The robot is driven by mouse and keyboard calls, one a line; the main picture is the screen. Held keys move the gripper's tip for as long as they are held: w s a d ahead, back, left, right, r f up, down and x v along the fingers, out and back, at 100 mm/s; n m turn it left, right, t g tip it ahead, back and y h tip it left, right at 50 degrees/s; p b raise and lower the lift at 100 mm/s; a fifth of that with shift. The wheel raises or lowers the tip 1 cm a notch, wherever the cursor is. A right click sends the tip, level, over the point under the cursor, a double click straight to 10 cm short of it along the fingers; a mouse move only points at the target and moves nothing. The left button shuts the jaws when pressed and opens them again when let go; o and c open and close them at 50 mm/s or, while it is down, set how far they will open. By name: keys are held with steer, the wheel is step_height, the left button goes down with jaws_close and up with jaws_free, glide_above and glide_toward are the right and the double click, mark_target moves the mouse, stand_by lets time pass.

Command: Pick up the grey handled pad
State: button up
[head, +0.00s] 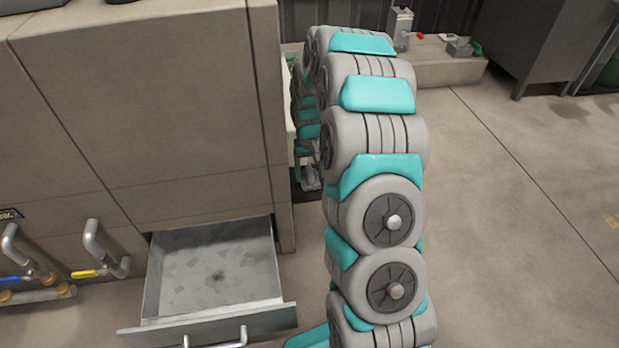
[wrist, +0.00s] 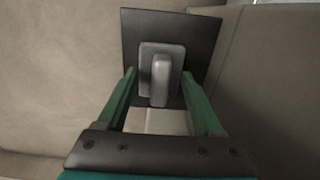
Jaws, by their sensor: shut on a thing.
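The grey handled pad (wrist: 161,75) shows in the wrist view as a dark, flat, squarish plate with a grey block and upright grey grip on it. My gripper (wrist: 160,76) has its two green fingers on either side of the grey handle part, shut on it. The pad's dark plate reaches out beyond the fingertips. The underside of the pad is hidden. In the head view my arm bends away behind the beige cabinet's edge, and I cannot make out the pad there.
A beige cabinet (head: 150,110) stands at the left, close beside my arm. Its low metal drawer (head: 215,270) is pulled open and looks empty. Pipes with blue and yellow valve handles (head: 85,273) stick out at lower left. Open floor (head: 520,220) lies to the right.

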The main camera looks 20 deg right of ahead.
mark_target(310, 170)
steer(key=c, duration=0.5)
steer(key=shift+r, duration=0.45)
steer(key=shift+c, duration=0.2)
step_height(310, 170, up, 3)
steer(key=shift+f, duration=0.15)
steer(key=s+a+r+p, duration=0.1)
steer(key=s+a, duration=0.2)
steer(key=s, duration=1.2)
steer(key=shift+s+r, duration=0.2)
steer(key=shift+s, duration=0.15)
steer(key=o, duration=0.9)
steer(key=c, duration=0.6)
